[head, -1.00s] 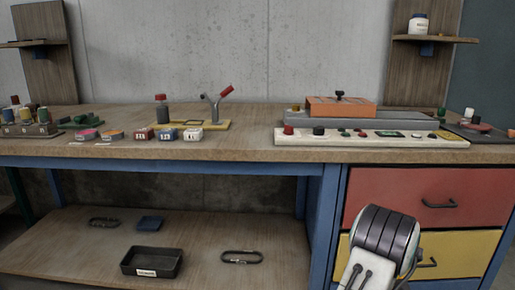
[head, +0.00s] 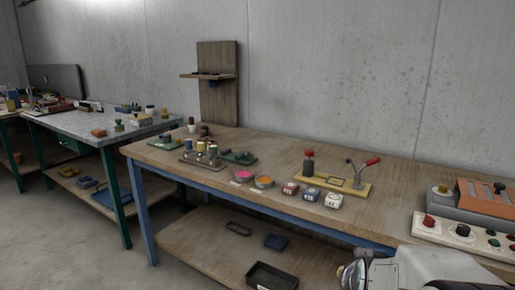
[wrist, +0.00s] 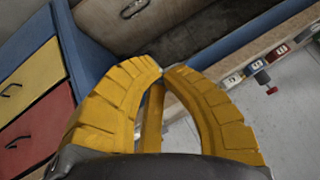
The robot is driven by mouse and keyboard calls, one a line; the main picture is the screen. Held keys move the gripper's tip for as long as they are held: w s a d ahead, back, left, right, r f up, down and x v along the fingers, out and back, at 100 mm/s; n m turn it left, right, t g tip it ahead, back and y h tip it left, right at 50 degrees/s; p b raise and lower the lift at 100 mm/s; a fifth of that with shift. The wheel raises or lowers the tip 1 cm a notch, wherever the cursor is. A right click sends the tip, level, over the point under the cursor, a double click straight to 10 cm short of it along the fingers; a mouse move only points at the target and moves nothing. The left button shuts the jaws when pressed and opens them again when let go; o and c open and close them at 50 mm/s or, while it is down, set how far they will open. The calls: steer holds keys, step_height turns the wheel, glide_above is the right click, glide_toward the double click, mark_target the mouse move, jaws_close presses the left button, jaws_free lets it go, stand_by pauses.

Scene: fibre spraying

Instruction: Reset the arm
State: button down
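My gripper (wrist: 159,70) shows in the wrist view as two curved yellow fingers. Their tips come together at the middle, and I see no object held between them. Part of my pale arm (head: 435,265) shows at the bottom right of the head view, in front of the wooden workbench (head: 185,160). The gripper's fingers do not show in the head view. In the wrist view the gripper hangs before the bench, with drawers (wrist: 25,85) at the left and the tabletop edge at the right.
The bench holds pink (head: 243,175) and orange (head: 263,181) round pots, small labelled blocks (head: 311,193), a yellow fixture (head: 335,183) and a control panel (head: 460,234). A black tray (head: 272,276) sits on the lower shelf. Another table (head: 75,122) stands left, with open floor in front.

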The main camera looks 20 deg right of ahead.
steer(key=s+a+r+n+g+y+p, duration=0.1)
steer(key=s+a+r+n+y+p, duration=0.1)
steer(key=s+a+r+n+p, duration=0.3)
steer(key=s+a+r+n+g+y+p, duration=0.2)
steer(key=s+a+r+n+p, duration=0.3)
steer(key=a, duration=0.8)
steer(key=s+r+n, duration=0.1)
steer(key=s+r, duration=0.2)
steer(key=r, duration=0.1)
steer(key=shift+r+n+p, duration=0.15)
steer(key=shift+n+p, duration=0.15)
steer(key=shift+p, duration=0.05)
steer(key=shift+a, duration=0.1)
